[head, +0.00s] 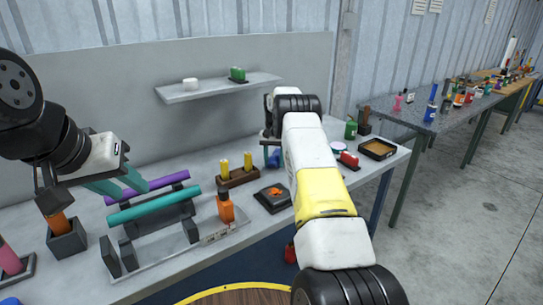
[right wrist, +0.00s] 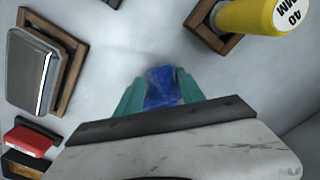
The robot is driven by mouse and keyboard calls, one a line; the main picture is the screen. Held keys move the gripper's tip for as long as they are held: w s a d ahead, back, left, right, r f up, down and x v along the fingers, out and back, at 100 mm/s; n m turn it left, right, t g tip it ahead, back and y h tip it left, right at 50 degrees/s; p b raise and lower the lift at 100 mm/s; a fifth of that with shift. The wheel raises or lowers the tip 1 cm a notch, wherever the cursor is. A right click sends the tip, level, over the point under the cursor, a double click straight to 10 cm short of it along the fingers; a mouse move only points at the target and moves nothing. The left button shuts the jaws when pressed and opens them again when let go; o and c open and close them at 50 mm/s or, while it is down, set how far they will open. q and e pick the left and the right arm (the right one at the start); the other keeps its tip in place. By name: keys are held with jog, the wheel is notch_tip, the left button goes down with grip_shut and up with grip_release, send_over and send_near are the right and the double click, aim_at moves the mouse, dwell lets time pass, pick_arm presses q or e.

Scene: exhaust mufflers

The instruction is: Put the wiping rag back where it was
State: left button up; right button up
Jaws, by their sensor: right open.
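The wiping rag (right wrist: 162,88) is a small blue bundle on the grey bench in the right wrist view. My right gripper (right wrist: 160,93) is open, with its teal fingers on either side of the rag; I cannot tell whether they touch it. In the head view a bit of blue, likely the rag (head: 273,157), shows beside my right arm, which hides most of that gripper. My left gripper (head: 120,184) is open and empty, its teal fingers above the left end of the purple and teal tubes.
A wooden block with yellow cylinders (head: 237,178) and a black tray with an orange item (head: 272,198) stand near the right gripper. A teal tube (head: 153,206) lies on a fixture. A black-rimmed tray (head: 378,149) sits at the bench's right end. A shelf (head: 218,88) hangs behind.

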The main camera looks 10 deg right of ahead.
jog(key=shift+s+a+r+p, duration=0.1)
jog(key=shift+a+r+p, duration=0.05)
jog(key=shift+r+p, duration=0.35)
jog(key=s+a+r+t, duration=0.15)
jog(key=s+r, duration=0.35)
jog(key=r, duration=0.6)
jog(key=s+a+r, duration=0.2)
jog(key=s+r, duration=0.3)
jog(key=r, duration=0.5)
jog(key=s+a+r+n+t+y, duration=0.1)
jog(key=s+a+r+n+t, duration=0.15)
jog(key=s+r, duration=0.85)
jog(key=s+a+f+n+t, duration=0.1)
jog(key=s+a+f, duration=0.1)
jog(key=s, duration=1)
jog(key=s+a+f+n+t+y, duration=0.1)
jog(key=s+a+f, duration=0.1)
jog(key=s, duration=1.1)
jog(key=shift+f, duration=0.65)
